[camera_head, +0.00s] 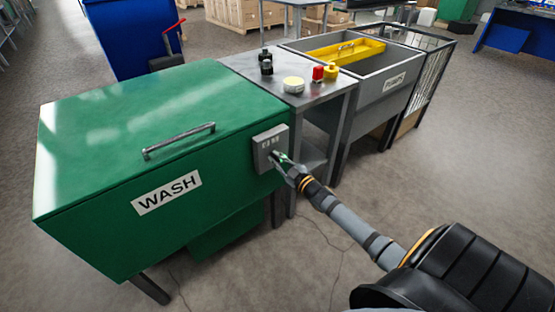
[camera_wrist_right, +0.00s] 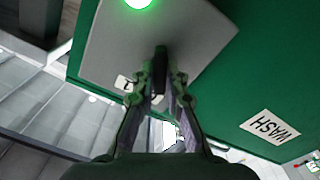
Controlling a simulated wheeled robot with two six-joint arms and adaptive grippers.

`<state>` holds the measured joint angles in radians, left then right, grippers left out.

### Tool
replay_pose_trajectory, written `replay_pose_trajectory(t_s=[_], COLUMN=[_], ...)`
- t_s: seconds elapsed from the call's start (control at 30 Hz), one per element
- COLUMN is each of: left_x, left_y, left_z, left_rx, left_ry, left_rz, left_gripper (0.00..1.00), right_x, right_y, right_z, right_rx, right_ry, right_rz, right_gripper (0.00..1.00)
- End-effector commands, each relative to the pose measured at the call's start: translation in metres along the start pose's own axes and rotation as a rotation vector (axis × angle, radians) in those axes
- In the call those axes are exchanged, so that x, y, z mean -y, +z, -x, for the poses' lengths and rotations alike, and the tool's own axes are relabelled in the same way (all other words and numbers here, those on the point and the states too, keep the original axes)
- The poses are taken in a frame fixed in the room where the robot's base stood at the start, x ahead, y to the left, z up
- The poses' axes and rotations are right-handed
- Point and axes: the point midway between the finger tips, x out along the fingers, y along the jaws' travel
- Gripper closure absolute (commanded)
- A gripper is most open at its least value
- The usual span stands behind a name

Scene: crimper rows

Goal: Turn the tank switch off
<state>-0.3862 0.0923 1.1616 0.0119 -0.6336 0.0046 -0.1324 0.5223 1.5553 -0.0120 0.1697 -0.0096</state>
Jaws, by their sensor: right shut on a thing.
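The green wash tank (camera_head: 110,150) has a closed lid with a bar handle and a white WASH label. A grey switch box (camera_head: 265,140) is on its right end. My right gripper (camera_head: 281,160) reaches the box from the lower right. In the right wrist view, the grey box face (camera_wrist_right: 190,35) carries a lit green lamp (camera_wrist_right: 138,3). A dark switch lever (camera_wrist_right: 159,60) stands between the fingertips of my right gripper (camera_wrist_right: 159,82), which is shut on it. The fingers partly cover a white label on the box, so I cannot read it. My left gripper is out of view.
A metal table (camera_head: 240,65) beside the tank holds dark, yellow and red small items. Beyond it stand a grey tank (camera_head: 375,105) with a yellow tray (camera_head: 345,50) and a wire cage (camera_head: 432,70). The floor at right is largely clear.

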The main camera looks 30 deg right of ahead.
Motion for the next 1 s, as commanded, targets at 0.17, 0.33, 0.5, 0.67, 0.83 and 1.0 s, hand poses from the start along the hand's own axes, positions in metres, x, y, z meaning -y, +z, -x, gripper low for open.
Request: replay_pose_trajectory(t_s=[0.17,0.33,0.5,0.67,0.83,1.0], left_x=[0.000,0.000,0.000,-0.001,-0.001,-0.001], left_y=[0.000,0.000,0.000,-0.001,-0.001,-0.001], left_z=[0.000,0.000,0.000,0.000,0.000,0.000], left_rx=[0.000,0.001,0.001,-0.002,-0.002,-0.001], left_ry=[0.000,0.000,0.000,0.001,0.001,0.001], left_rz=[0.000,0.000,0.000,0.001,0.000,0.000], left_gripper=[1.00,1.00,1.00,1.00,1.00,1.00], right_x=[0.001,0.001,0.000,0.000,0.000,0.001], right_y=[0.001,0.001,0.001,0.000,0.001,0.002], right_z=[0.001,0.000,0.000,0.001,0.010,0.031], right_rx=[0.002,0.002,0.001,0.001,0.001,0.003], right_ry=[-0.001,-0.001,0.000,-0.001,-0.002,-0.005], right_rz=[0.002,0.001,0.001,0.000,0.000,0.000], right_gripper=[1.00,0.69,0.65,0.65,0.65,0.65])
